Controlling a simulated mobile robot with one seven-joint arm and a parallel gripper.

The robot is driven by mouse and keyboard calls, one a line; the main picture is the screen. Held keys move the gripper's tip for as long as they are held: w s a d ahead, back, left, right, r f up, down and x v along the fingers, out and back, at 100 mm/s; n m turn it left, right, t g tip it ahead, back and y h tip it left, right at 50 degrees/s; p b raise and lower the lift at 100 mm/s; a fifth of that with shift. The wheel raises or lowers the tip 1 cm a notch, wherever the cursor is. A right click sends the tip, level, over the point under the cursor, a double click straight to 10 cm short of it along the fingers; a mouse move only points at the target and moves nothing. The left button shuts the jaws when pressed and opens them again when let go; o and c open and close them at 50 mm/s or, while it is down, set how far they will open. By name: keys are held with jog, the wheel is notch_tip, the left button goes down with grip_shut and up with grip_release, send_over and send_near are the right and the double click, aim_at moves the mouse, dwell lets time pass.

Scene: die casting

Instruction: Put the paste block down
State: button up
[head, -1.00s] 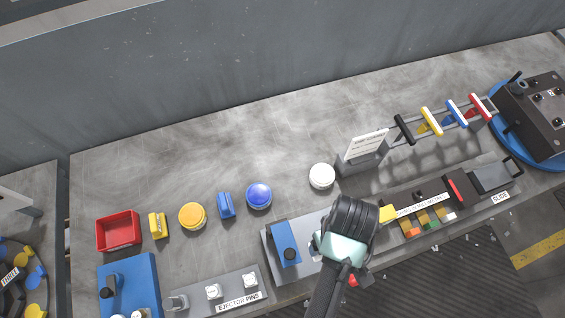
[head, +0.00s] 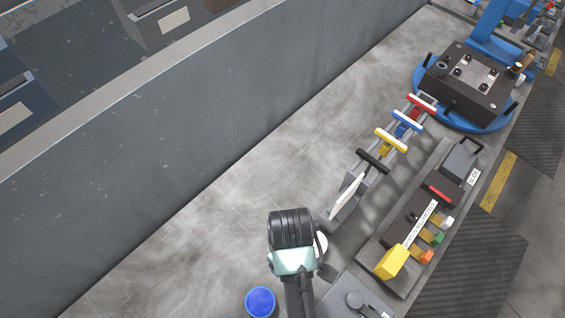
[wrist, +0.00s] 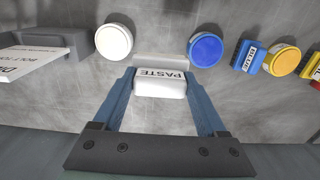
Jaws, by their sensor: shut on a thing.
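The paste block (wrist: 160,88) is a white block with a PASTE label, seen in the wrist view. My gripper (wrist: 160,76) is shut on it, with one blue finger on each side. It is over the grey bench, between a white round tin (wrist: 114,41) and a blue round tin (wrist: 205,50). I cannot tell whether the block touches the bench. In the head view my wrist hides the fingers and the block.
The blue tin (head: 261,302) and part of the white tin (head: 321,244) flank my wrist in the head view. A rack with coloured handles (head: 390,140) stands to the right. In the wrist view, a dilute block (wrist: 251,57) and yellow tin (wrist: 282,60) lie right. Bare bench (head: 190,235) extends left.

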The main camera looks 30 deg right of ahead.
jog(key=f, duration=0.1)
jog(key=s+f+b, duration=0.1)
jog(key=shift+d+f+b, duration=0.2)
jog(key=shift+f+b, duration=0.1)
jog(key=shift+f, duration=0.1)
jog(key=f, duration=1)
jog(key=shift+w+a+f, duration=0.1)
jog(key=shift+w+f, duration=0.1)
jog(key=shift+w, duration=0.1)
jog(key=shift+f, duration=0.2)
jog(key=o, duration=1.1)
jog(key=shift+r, duration=0.15)
notch_tip(320, 180, up, 12)
jog(key=shift+r, duration=0.1)
